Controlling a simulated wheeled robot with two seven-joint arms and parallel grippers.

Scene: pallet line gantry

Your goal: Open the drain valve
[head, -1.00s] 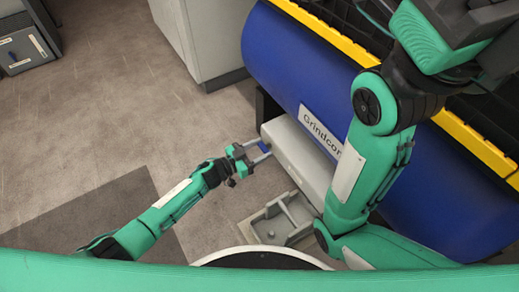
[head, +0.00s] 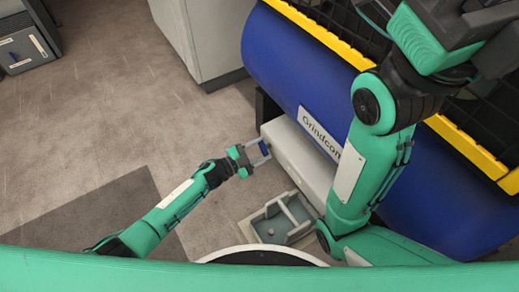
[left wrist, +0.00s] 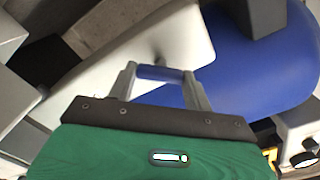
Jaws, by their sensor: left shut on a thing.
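The drain valve's blue lever (head: 264,148) sits at the left end of a light grey housing below the blue drum. My left gripper (head: 265,150) is shut on this lever. In the left wrist view the blue lever (left wrist: 160,73) lies crosswise between the two grey fingertips, touching both. A small dark stem shows behind it against the pale housing. The valve body is mostly hidden. My right arm crosses the right side of the head view, and its gripper is out of frame.
The blue drum (head: 300,75) with a yellow edge (head: 330,36) fills the right. A grey tray (head: 259,225) lies on the floor below the housing (head: 291,150). A grey cabinet (head: 205,40) stands behind. The floor (head: 90,110) at left is clear.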

